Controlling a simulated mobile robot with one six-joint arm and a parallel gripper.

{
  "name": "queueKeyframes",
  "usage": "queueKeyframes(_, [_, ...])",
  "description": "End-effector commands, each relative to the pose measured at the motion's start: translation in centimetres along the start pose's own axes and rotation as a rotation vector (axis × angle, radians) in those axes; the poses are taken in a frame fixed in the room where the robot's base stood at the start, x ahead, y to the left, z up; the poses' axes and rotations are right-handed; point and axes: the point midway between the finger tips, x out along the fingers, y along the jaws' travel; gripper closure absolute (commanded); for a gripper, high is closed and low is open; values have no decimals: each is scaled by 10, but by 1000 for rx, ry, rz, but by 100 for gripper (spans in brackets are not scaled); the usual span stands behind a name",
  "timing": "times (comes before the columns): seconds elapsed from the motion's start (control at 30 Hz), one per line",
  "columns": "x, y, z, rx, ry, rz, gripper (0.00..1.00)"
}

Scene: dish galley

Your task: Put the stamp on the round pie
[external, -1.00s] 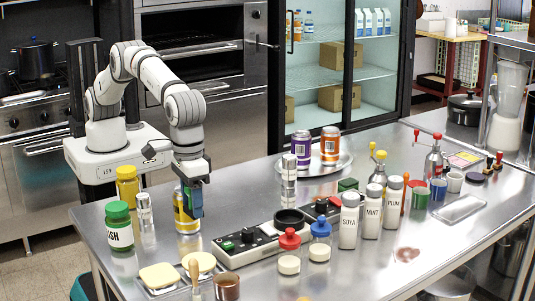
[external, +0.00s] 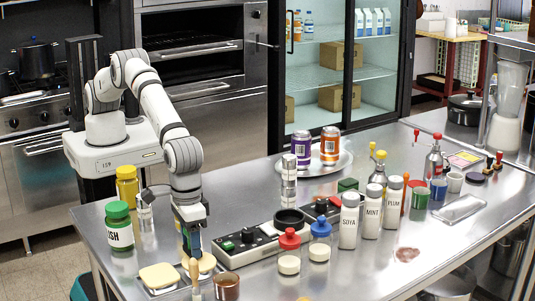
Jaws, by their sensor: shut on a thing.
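The round pie (external: 206,266) is pale yellow and lies at the front left of the counter, on a tray (external: 178,288), beside a square pale pie (external: 159,275). My gripper (external: 194,246) points down just above the far side of the round pie. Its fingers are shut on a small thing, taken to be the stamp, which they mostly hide. I cannot tell whether it touches the pie. An upright wooden handle (external: 195,274) stands in front of the round pie and covers part of it.
A copper cup (external: 227,287) stands right of the pies, and a green-lidded jar (external: 119,226) to the left.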

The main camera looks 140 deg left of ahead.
Motion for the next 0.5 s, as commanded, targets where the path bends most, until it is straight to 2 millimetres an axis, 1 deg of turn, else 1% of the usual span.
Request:
queueKeyframes(0.17, [4, 0, 0, 0, 0, -1, 76])
queueKeyframes(0.2, [3, 0, 0, 0, 0, 0, 51])
queueKeyframes(0.43, [3, 0, 0, 0, 0, -1, 32])
queueKeyframes(0.5, [3, 0, 0, 0, 0, -1, 31])
